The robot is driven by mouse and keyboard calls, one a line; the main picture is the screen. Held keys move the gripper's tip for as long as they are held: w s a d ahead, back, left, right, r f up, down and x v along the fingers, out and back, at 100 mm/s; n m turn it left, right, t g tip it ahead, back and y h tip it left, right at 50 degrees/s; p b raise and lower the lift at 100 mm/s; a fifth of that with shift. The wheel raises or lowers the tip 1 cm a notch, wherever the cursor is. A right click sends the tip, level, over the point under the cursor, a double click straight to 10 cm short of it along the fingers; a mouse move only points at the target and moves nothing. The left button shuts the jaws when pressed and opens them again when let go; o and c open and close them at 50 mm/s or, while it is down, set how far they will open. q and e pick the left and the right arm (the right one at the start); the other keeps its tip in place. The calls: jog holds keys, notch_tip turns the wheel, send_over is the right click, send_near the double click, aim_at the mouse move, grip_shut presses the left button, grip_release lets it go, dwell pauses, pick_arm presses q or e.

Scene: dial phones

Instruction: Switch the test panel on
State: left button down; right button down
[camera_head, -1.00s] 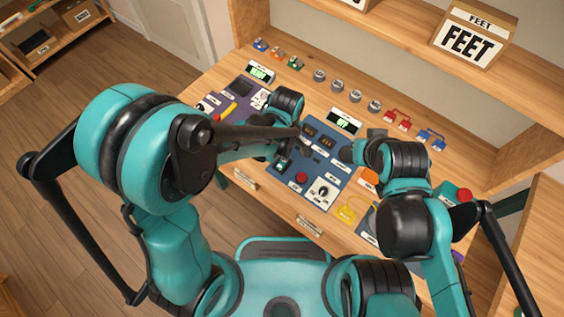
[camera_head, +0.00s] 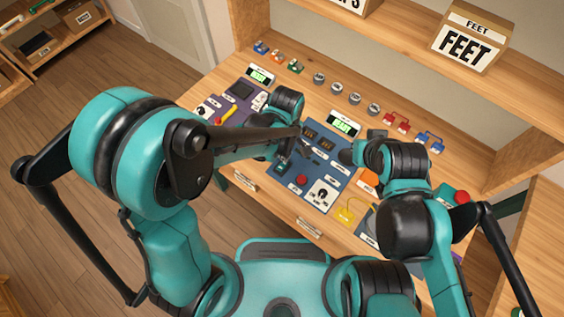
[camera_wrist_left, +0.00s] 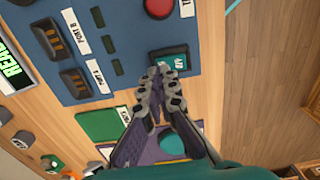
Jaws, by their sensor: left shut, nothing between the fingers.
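The blue test panel (camera_head: 318,180) lies on the table, with dark ports, a red button (camera_head: 302,180) and a black knob (camera_head: 322,193). The green display (camera_head: 343,124) behind it is lit and seems to read READY. A teal switch in a dark frame (camera_wrist_left: 184,58) sits at the panel's edge in the left wrist view. My left gripper (camera_wrist_left: 157,74) is shut and empty, its fingertips right beside or over this switch; contact is not clear. In the head view it is mostly hidden by my arm. My right gripper (camera_head: 349,153) is near the panel's right side, its fingers unclear.
A purple panel (camera_head: 238,94) with its own lit display (camera_head: 261,76) lies to the left. Several grey knobs (camera_head: 337,89) and red and blue parts (camera_head: 430,141) line the back. A shelf with a FEET box (camera_head: 468,40) stands behind.

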pick_arm(q)
notch_tip(320, 180, up, 5)
jog(key=p, duration=0.3)
jog(key=shift+f, duration=0.2)
dwell(0.3)
jog(key=s+a+r+m+t+b, duration=0.2)
jog(key=a+r+m, duration=0.3)
jog(key=a, duration=0.4)
jog(key=s+a+r+m+t+b, duration=0.2)
jog(key=a+r+m+t, duration=0.3)
jog(key=a, duration=0.3)
jog(key=shift+s+a+m, duration=0.4)
jog(key=shift+s, duration=0.2)
